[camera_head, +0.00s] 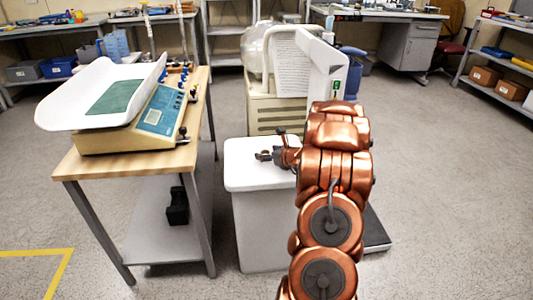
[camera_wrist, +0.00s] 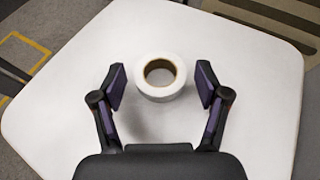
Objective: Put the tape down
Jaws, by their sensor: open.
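The tape (camera_wrist: 161,92), a white roll with a brown core, shows in the wrist view on or just above a white top (camera_wrist: 240,65). It lies flat with its hole facing the camera. My gripper (camera_wrist: 161,85) is open, with one finger on each side of the roll and a visible gap on both sides. In the head view my gripper (camera_head: 268,155) is over the white cabinet top (camera_head: 245,178), and the tape there is mostly hidden and too small to make out.
A wooden-topped table (camera_head: 95,165) with a baby scale (camera_head: 120,110) stands to the left of the cabinet. A beige machine (camera_head: 275,112) with a paper sheet stands behind it. My arm covers the cabinet's right side. Open floor (camera_head: 450,180) lies to the right.

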